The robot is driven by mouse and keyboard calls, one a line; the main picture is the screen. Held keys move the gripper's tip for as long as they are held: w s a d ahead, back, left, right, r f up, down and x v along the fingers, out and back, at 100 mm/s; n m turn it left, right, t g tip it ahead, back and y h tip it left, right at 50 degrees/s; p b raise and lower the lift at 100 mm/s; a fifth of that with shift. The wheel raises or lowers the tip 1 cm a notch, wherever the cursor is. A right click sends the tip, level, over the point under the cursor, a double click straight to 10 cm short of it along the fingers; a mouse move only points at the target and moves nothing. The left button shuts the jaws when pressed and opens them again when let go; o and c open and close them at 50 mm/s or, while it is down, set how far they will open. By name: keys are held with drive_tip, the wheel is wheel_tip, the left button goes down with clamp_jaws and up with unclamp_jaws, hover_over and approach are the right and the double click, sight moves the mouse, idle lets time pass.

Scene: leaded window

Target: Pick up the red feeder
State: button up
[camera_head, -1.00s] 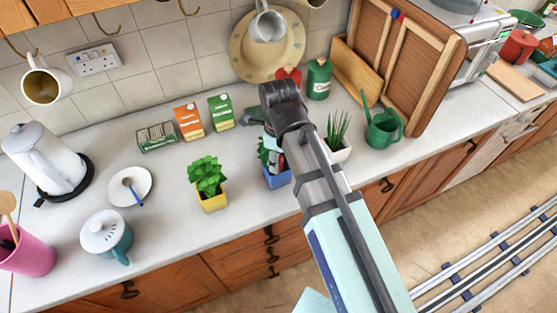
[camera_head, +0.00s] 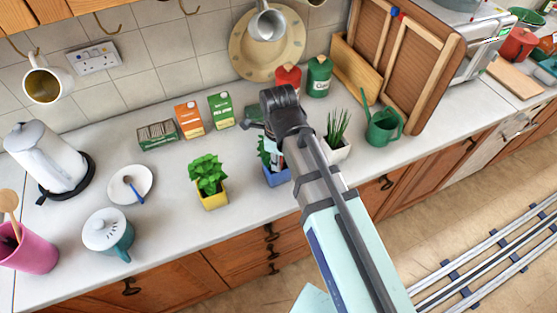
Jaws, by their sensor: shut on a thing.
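A red container with a knobbed top (camera_head: 288,78), the one clearly red thing near my gripper, stands at the back of the counter. My wrist hides its lower part. I cannot tell whether it is the feeder. My gripper (camera_head: 274,155) points down at the blue pot (camera_head: 277,178), in front of its plant. Its fingers are small and mostly hidden by my wrist. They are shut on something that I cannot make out.
A green canister (camera_head: 319,77) stands right of the red container. A yellow pot (camera_head: 212,198) with a leafy plant is left of the blue pot. A white pot (camera_head: 339,150) and a green watering can (camera_head: 383,127) are to the right.

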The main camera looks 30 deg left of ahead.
wheel_tip(320, 180, up, 20)
drive_tip(key=p, duration=0.1)
drive_tip(key=shift+p, duration=0.35)
idle(0.4)
idle(0.5)
